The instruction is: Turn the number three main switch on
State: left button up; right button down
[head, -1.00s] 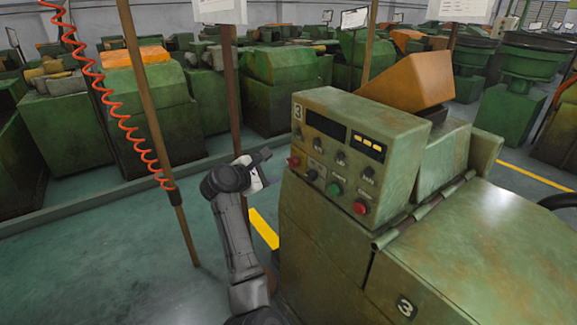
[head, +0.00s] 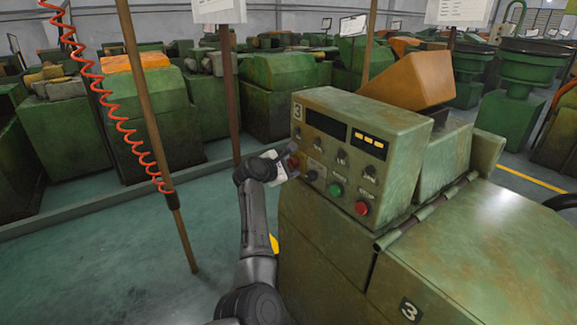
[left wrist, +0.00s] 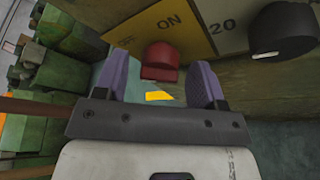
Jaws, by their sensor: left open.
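The number three machine's control box (head: 340,150) carries a "3" plate at its upper left. Its red main switch (left wrist: 160,62) shows in the left wrist view, with an "ON" label on the yellow plate (left wrist: 160,25) above it. My left gripper (left wrist: 161,70) is open, with one purple finger on each side of the switch in that view. I cannot tell whether the fingers touch it. In the head view my left gripper (head: 284,160) is at the box's left end and partly hides the switch. My right gripper is not in view.
A black knob (left wrist: 282,32) sits right of the switch. Lower on the panel are a green button (head: 336,189) and a red button (head: 362,208). A brown post (head: 150,120) with a red coiled hose stands to the left. Open floor (head: 110,260) lies left of my arm.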

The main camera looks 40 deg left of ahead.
pick_arm(q)
jog(key=shift+c, duration=0.5)
jog(key=c, duration=0.8)
jog(key=shift+m+t+p, duration=0.3)
jog(key=shift+m+p, duration=0.3)
jog(key=shift+p, duration=0.05)
jog(key=shift+f+m+t+y+p, duration=0.1)
jog(key=shift+m+t+y+p, duration=0.35)
jog(key=shift+m, duration=0.55)
jog(key=shift+f+m+t+h+b, duration=0.15)
jog(key=shift+m+t+b, duration=0.65)
jog(key=shift+m+b, duration=1.65)
jog(key=shift+f+m+t+h+b, duration=0.15)
jog(key=shift+m+t+b, duration=0.7)
jog(key=shift+m+b, duration=1.65)
jog(key=shift+f+m+t+h+b, duration=0.2)
jog(key=shift+m+t+b, duration=0.6)
jog(key=shift+m+b, duration=1.65)
jog(key=shift+r+n, duration=0.15)
jog(key=shift+n, duration=0.15)
